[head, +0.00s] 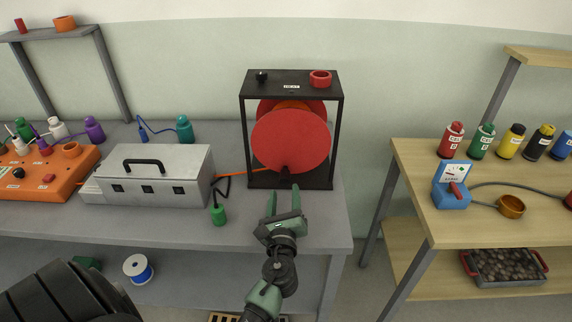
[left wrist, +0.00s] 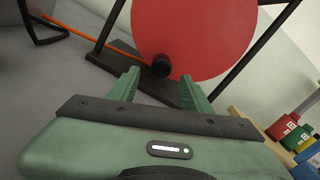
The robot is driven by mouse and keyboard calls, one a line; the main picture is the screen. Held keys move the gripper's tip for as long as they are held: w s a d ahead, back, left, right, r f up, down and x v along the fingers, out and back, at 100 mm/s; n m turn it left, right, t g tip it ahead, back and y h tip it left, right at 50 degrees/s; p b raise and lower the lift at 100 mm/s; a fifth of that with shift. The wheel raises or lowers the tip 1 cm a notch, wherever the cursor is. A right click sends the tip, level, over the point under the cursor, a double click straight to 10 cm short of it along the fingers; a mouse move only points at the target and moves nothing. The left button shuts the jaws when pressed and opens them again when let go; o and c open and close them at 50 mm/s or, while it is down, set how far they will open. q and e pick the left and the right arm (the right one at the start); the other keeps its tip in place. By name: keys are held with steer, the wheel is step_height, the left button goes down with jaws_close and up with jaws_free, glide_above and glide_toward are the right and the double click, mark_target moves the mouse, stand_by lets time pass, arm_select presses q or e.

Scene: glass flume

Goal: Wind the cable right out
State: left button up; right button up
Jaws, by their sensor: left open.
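The cable reel is a red disc (head: 290,141) standing in a black frame (head: 338,130) on the grey bench. A small black crank knob (head: 285,170) sits low on the disc's front; it also shows in the left wrist view (left wrist: 161,66). An orange cable (head: 240,174) runs from the reel to the left, toward the grey metal box. My left gripper (head: 286,200) is open in front of the reel, just short of the knob. In the left wrist view its green fingers (left wrist: 159,88) stand either side of the knob's line, apart from it. My right gripper is not in view.
The grey metal box (head: 180,160) and a green bottle (head: 219,214) with a black lead stand left of the gripper. A red ring (head: 320,78) sits on the frame's top. A wooden table (head: 480,235) with bottles and a blue meter (head: 452,185) stands to the right, across a gap.

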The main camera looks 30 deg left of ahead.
mark_target(285, 183)
arm_select(q)
steer(key=shift+w+a+r, duration=0.15)
steer(key=shift+w+a, duration=0.25)
steer(key=shift+w, duration=0.2)
steer(key=x, duration=0.6)
steer(key=shift+p, duration=0.4)
steer(key=shift+r, duration=0.1)
jaws_close()
stand_by(0.5)
